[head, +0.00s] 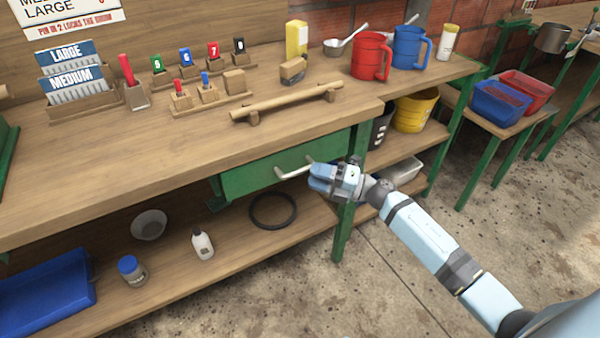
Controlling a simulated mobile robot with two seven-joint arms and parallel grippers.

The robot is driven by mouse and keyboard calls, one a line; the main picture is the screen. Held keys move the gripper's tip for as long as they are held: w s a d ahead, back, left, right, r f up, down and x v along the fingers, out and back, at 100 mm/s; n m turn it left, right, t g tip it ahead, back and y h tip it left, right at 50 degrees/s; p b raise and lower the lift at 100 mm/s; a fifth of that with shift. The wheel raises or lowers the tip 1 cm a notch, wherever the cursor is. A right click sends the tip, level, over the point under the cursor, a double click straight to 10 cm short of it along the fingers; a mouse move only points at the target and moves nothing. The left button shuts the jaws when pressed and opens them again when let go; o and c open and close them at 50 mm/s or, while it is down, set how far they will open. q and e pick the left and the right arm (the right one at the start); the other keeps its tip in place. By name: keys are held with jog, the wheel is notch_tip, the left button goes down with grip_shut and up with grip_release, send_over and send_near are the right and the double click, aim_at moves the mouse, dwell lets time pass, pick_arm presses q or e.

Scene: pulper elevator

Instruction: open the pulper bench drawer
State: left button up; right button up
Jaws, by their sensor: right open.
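The pulper bench drawer (248,177) is a green-fronted drawer under the wooden bench top (150,150). Its front looks flush beneath the top. A pale curved handle (292,172) is fixed across the drawer front. My right gripper (318,180) is open at the right end of the handle, in front of the drawer. The fingers cover that end of the handle, and I cannot tell whether they touch it. My left gripper is not in view.
A green bench leg (343,228) stands just right of the drawer. The lower shelf holds a black ring (273,210), a white bottle (202,243), a blue-lidded jar (132,270) and a blue tray (45,295). Red (371,57) and blue (408,48) jugs stand on top. Concrete floor is clear at right.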

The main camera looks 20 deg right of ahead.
aim_at(300, 169)
jog(key=shift+x, duration=2.3)
grip_shut()
